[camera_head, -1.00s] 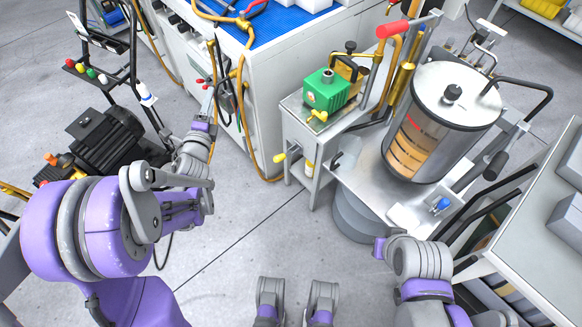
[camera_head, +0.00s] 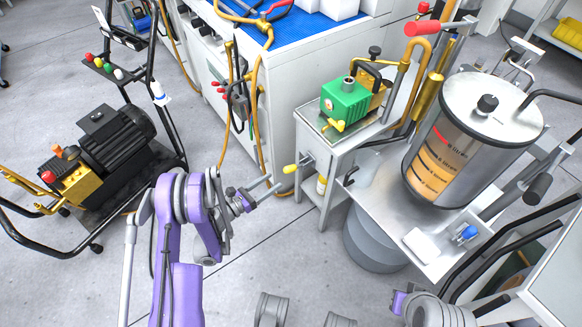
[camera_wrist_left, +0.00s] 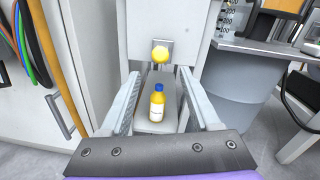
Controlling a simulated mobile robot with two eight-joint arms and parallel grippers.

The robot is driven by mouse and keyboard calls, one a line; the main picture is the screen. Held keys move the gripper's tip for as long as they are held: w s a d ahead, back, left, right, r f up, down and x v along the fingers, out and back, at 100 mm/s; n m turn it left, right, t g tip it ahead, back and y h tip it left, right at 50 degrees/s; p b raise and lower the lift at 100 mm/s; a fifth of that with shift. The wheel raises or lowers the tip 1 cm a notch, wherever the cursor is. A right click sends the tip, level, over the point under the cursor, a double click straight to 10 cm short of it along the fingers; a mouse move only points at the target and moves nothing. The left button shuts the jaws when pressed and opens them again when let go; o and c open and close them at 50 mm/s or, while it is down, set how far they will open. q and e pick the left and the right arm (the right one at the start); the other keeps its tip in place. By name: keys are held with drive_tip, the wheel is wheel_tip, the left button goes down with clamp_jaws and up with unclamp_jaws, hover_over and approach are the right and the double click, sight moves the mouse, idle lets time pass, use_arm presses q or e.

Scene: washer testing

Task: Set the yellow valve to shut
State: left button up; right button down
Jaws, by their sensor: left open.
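The yellow valve shows as a yellow handle (camera_head: 290,168) on the left side of the grey metal stand in the head view. In the left wrist view its yellow knob (camera_wrist_left: 160,54) is seen end-on, in front of a small grey plate on the stand. My left gripper (camera_head: 267,186) is open and empty, pointing at the stand just left of the handle. In the left wrist view its two fingers (camera_wrist_left: 163,95) are spread wide, with the knob centred beyond their tips and apart from them. My right gripper is not seen; only part of the right arm shows at the lower right.
A yellow bottle with a blue cap (camera_wrist_left: 157,108) stands on the stand's low shelf. A green pump (camera_head: 345,98) with a small yellow tap sits on top. A white cabinet (camera_wrist_left: 45,95) with hoses is to the left. A grey drum (camera_head: 372,243) is to the right.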

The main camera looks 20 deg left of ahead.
sight(291, 169)
use_arm(q)
drive_tip(key=p+x, duration=0.1)
drive_tip(key=x, duration=0.7)
drive_tip(key=shift+d+r, duration=0.1)
drive_tip(key=shift+d, duration=0.05)
drive_tip(key=shift+w+d, duration=0.35)
drive_tip(key=shift+w, duration=0.15)
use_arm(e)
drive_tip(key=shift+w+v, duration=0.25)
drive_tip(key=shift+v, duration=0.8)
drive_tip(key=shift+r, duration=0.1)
use_arm(q)
clamp_jaws()
